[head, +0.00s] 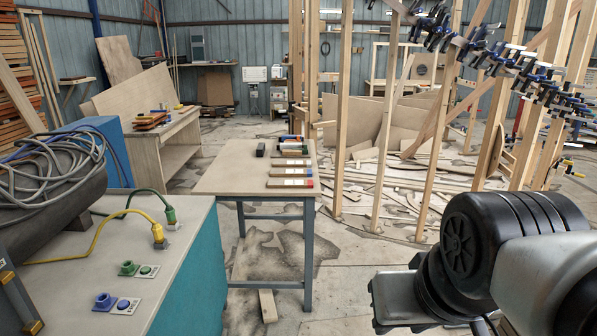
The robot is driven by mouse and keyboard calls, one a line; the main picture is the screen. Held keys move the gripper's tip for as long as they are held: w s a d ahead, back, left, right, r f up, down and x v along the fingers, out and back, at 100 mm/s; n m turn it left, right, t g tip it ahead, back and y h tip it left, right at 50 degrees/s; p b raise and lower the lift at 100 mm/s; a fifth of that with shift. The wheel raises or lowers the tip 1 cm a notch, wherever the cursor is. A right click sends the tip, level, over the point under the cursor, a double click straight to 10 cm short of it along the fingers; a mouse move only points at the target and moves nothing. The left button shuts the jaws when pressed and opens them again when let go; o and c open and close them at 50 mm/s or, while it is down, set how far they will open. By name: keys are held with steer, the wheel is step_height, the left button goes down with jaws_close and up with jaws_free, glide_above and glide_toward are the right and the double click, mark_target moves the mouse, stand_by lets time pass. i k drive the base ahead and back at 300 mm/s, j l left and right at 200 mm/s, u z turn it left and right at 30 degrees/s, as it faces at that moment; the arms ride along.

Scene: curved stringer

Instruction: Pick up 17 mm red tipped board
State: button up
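A small table (228,181) with a light top and blue-grey legs stands in the middle of the head view. Several short boards lie on its right part. The nearest board (285,184) is pale and has a red tip (309,183) at its right end. Other boards lie in a row behind it, with tips whose colours are hard to tell at this size. No thickness marking is readable. My arm shows at the lower right, well apart from the table. The fingers of my gripper do not show.
A small dark block (260,150) lies on the table near the boards. A teal cabinet (185,270) with sockets and cables stands at the front left. Upright timber posts (343,110) stand right of the table. Open concrete floor (340,270) lies in front.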

mark_target(271, 184)
steer(key=i, duration=1.55)
steer(key=i+u, duration=0.2)
steer(key=i, duration=0.2)
steer(key=i+l+u, duration=0.15)
steer(key=i, duration=0.25)
steer(key=i+l+u, duration=0.2)
steer(key=i, duration=0.2)
steer(key=i+l+u, duration=0.2)
steer(key=i, duration=0.2)
